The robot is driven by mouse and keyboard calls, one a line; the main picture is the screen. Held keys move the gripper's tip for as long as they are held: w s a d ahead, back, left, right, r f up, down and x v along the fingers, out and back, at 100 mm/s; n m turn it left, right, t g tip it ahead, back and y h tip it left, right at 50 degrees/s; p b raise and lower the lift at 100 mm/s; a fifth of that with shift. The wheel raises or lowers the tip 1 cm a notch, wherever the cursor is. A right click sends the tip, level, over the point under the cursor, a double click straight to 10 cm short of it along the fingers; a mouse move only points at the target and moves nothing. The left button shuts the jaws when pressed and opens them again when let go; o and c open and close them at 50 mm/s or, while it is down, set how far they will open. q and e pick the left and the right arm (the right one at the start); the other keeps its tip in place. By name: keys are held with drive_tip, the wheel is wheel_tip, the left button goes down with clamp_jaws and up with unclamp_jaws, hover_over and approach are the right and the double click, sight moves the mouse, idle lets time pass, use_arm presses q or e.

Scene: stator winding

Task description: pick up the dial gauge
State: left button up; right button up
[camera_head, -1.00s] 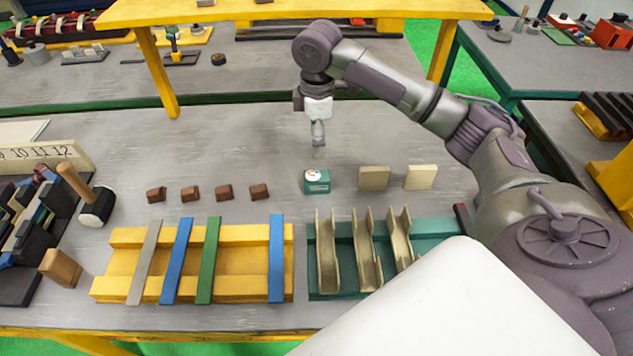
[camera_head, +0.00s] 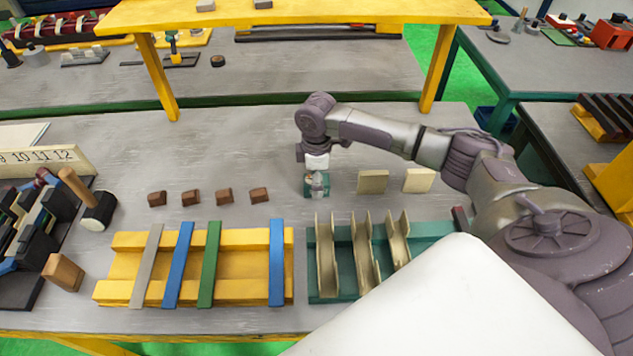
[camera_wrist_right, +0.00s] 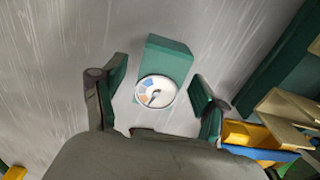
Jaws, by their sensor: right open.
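The dial gauge (camera_head: 309,191), a small green block with a round white dial, stands on the grey table. In the right wrist view the dial gauge (camera_wrist_right: 168,60) shows its green body and its dial face with blue and orange marks. My right gripper (camera_head: 317,180) is directly over it and partly covers it in the head view. In the wrist view the open right gripper (camera_wrist_right: 159,74) has one finger on either side of the gauge, with a gap to each. My left gripper is in neither view.
Two beige blocks (camera_head: 373,182) lie right of the gauge, and several brown blocks (camera_head: 223,195) to its left. A green rack (camera_head: 437,230) with beige channels and a yellow rack (camera_head: 130,240) with coloured strips stand in front.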

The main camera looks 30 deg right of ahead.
drive_tip(key=shift+f, duration=0.6)
drive_tip(key=c, duration=1.2)
